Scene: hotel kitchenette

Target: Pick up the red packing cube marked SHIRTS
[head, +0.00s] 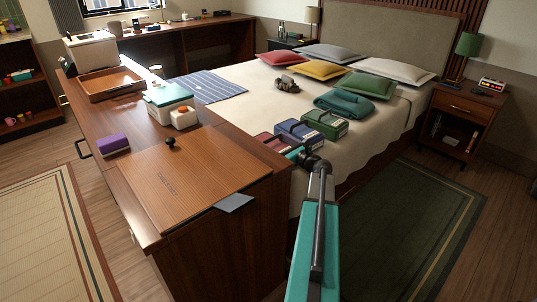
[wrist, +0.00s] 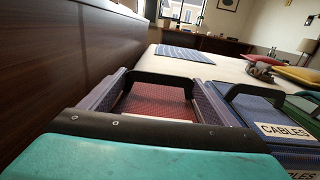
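The red packing cube (head: 272,142) lies on the bed's near edge, at the left end of a row of cubes. In the wrist view its red mesh top (wrist: 158,104) and a dark arched handle fill the middle. No SHIRTS lettering is readable. My gripper (head: 301,154) is low beside the red cube in the head view and hides part of it. In the wrist view my gripper (wrist: 160,88) has its two bluish fingers spread on either side of the red top. Nothing appears clamped, and contact cannot be told.
A blue cube marked CABLES (wrist: 283,131) stands close on the right; it also shows in the head view (head: 298,131). A green cube (head: 325,123) is beyond it. The wooden counter (head: 190,170) rises close on the left. A teal folded blanket (head: 345,104) lies behind.

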